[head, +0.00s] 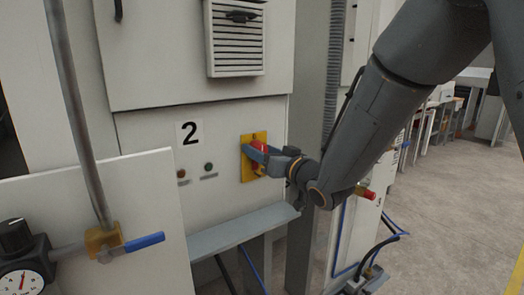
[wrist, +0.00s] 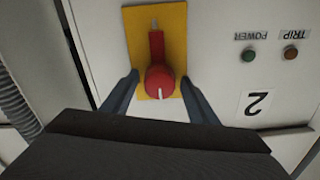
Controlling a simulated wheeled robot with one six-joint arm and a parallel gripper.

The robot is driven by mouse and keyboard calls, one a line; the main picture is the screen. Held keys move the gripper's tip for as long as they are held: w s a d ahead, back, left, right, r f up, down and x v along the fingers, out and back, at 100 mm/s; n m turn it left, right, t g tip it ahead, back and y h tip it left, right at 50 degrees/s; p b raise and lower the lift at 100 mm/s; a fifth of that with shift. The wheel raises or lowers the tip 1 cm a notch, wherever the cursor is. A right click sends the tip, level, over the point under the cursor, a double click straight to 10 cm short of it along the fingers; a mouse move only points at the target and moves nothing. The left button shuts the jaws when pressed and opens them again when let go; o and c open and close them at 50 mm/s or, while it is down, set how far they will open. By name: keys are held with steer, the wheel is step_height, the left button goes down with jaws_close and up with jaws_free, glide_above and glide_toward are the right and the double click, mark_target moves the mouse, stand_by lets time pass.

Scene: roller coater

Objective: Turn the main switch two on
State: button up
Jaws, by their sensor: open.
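The main switch two is a red rotary handle on a yellow plate (head: 247,171), on the cabinet panel beside the label "2" (head: 189,134). In the wrist view, the red handle (wrist: 158,79) lies lengthwise along the yellow plate (wrist: 174,22), and a white mark shows on its round hub. My gripper (head: 262,159) is at the switch and hides part of it in the head view. In the wrist view my gripper (wrist: 160,90) is open, with one finger on each side of the red hub. I cannot tell whether either finger touches it.
Small POWER (wrist: 249,55) and TRIP (wrist: 291,52) lamps sit beside the switch. A grey ledge (head: 240,230) juts out below. A blue-handled valve (head: 143,242) and a gauge (head: 22,283) stand at front left. Open floor (head: 455,210) lies to the right.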

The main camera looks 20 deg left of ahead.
steer(key=shift+d, duration=0.1)
steer(key=c, duration=1)
steer(key=shift+c, duration=0.2)
steer(key=m, duration=0.4)
steer(key=shift+m, duration=0.3)
steer(key=m+p, duration=0.1)
steer(key=m, duration=0.3)
steer(key=shift+m, duration=0.3)
steer(key=m+p, duration=0.1)
steer(key=m, duration=0.3)
steer(key=shift+m, duration=0.3)
steer(key=shift+f+m+p, duration=0.1)
steer(key=shift+m+p, duration=0.65)
steer(key=shift+m, duration=1.35)
